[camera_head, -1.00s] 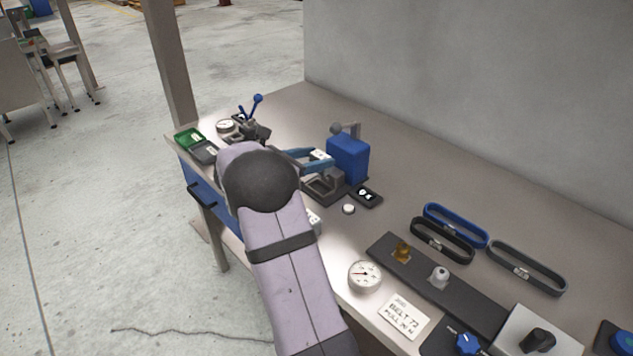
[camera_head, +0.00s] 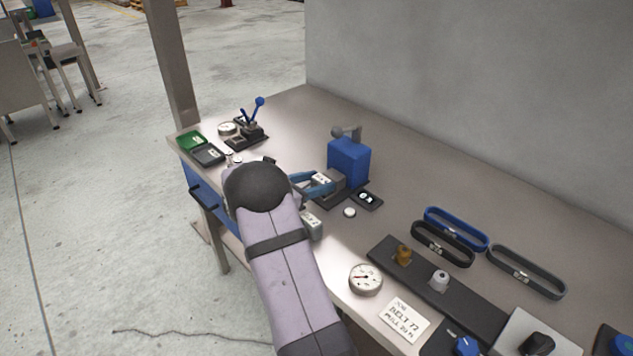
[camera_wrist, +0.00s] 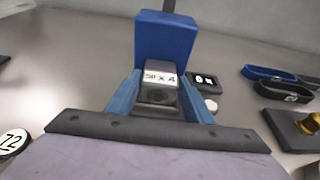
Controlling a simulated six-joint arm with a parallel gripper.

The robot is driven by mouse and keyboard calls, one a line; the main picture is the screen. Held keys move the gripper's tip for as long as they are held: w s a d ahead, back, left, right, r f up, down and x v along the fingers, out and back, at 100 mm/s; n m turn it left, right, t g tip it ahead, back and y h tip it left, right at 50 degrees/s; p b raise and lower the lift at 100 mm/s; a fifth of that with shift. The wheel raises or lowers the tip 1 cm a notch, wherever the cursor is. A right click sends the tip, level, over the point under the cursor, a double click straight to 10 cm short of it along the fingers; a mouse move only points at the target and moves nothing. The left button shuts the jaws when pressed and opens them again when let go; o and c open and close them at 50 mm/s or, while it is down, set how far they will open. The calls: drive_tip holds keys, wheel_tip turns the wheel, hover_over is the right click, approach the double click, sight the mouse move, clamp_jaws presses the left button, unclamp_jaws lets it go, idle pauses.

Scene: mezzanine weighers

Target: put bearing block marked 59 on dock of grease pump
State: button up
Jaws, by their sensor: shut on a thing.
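The blue grease pump (camera_head: 348,160) stands on a dark base in mid-bench. It also shows straight ahead in the wrist view (camera_wrist: 166,40). My gripper (camera_head: 314,183) is shut on a grey bearing block (camera_head: 321,180), with a blue finger on each side of it. In the wrist view the block (camera_wrist: 160,82) is between the fingers, close in front of the pump. Its white label carries dark marks that I cannot read surely. The grey dock (camera_head: 338,183) is at the pump's foot, partly hidden. I cannot tell whether the block touches it.
A second labelled block (camera_head: 312,223) stands beside my arm, near the front edge. A small black display (camera_head: 367,199) and a white round knob (camera_head: 349,212) are right of the dock. Belts (camera_head: 455,226), a gauge (camera_head: 365,279) and a dark fixture plate (camera_head: 435,285) lie further right.

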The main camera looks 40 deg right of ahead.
drive_tip(key=shift+f, duration=0.2)
drive_tip(key=o, duration=1.4)
drive_tip(key=shift+r, duration=0.1)
drive_tip(key=shift+r, duration=0.2)
drive_tip(key=shift+a, duration=0.3)
drive_tip(key=b+v, duration=0.1)
drive_tip(key=v, duration=1)
drive_tip(key=shift+a+r+b, duration=0.1)
drive_tip(key=shift+a+b, duration=0.1)
drive_tip(key=shift+b, duration=0.2)
